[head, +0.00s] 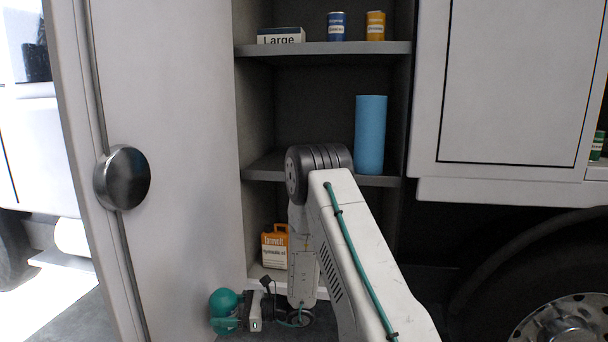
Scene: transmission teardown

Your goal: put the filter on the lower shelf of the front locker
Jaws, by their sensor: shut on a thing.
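The filter, a rounded teal-green thing (222,302), is low in the head view, in front of the locker's lower left edge. My gripper (238,315) is shut on it and holds it from the right side. The fingers are small here and partly hidden. The front locker (255,112) stands open, with a top shelf (330,48), a shelf below it (262,170) and a floor at the bottom (262,272). The filter is outside the locker, near the level of its floor. My arm hides part of the lower shelf and the bottom compartment.
A blue cylinder (370,135) stands at the right of the lower shelf. An orange-and-white jug (274,247) stands in the bottom compartment. A "Large" box (281,36), blue can (336,27) and orange can (375,26) are on top. The open door (175,120) is at left.

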